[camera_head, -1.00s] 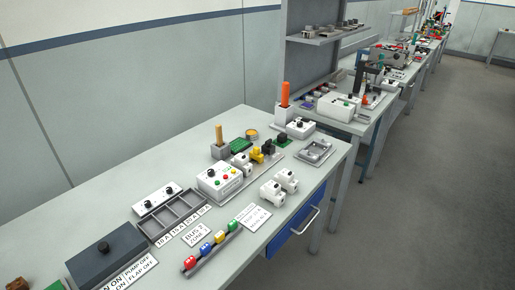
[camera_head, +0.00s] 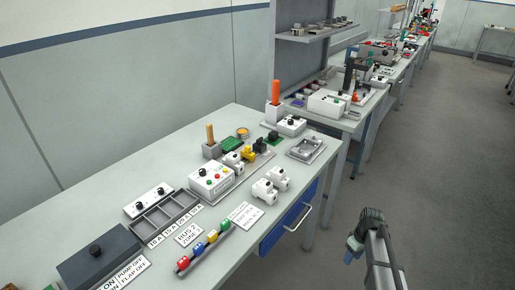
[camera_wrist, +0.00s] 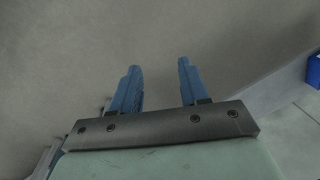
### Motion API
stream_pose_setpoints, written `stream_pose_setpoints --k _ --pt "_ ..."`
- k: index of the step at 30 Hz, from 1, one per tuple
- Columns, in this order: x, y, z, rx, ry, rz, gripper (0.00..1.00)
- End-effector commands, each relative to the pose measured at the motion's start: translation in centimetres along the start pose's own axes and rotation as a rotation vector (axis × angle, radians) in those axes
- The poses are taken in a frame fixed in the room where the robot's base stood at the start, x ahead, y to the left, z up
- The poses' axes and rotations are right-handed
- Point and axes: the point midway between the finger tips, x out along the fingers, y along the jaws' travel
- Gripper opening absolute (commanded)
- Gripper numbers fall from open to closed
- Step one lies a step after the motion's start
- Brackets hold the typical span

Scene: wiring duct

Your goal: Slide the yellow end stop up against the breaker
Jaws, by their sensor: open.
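The yellow end stop (camera_head: 248,154) is on a rail near the middle of the bench. A white breaker (camera_head: 232,162) is on the same rail, just left of and nearer than the end stop; I cannot tell if they touch. A black part (camera_head: 260,145) is just beyond the end stop. My gripper (camera_head: 349,257) is off the bench's front edge, over the floor at lower right, far from the end stop. In the wrist view my gripper (camera_wrist: 158,82) has its two blue fingers apart with nothing between them.
Two loose white breakers (camera_head: 271,186) stand in front of the rail. A white box with buttons (camera_head: 210,178) stands left of it, and a grey tray (camera_head: 305,149) lies right of it. A blue drawer (camera_head: 290,218) is under the bench edge. An orange-handled tool (camera_head: 276,95) stands upright behind.

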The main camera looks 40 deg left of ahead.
Motion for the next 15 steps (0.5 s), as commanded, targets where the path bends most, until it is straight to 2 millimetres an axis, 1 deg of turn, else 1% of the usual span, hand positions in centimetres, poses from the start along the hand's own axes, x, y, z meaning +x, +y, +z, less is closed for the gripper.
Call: stream_pose_setpoints --k 1,5,7,8,9,11,12,14,15 --pt "-1.8 0.3 -2.3 -0.045 0.017 0.014 0.45" --pt "-6.3 0.1 -6.9 -0.165 0.052 0.044 0.45" --pt "-8.8 -0.1 -9.3 -0.229 0.07 0.061 0.45" --pt "-9.9 -0.4 -10.3 -0.258 0.078 0.068 0.45" --pt "-11.4 -0.6 -11.7 -0.295 0.089 0.078 0.45" --pt "-13.7 -1.2 -13.7 -0.351 0.105 0.092 0.45" --pt "-15.3 -1.6 -15.0 -0.388 0.115 0.102 0.45" --pt "-17.6 -2.2 -16.9 -0.443 0.13 0.117 0.45" --pt "-19.2 -2.8 -18.2 -0.48 0.14 0.128 0.45"
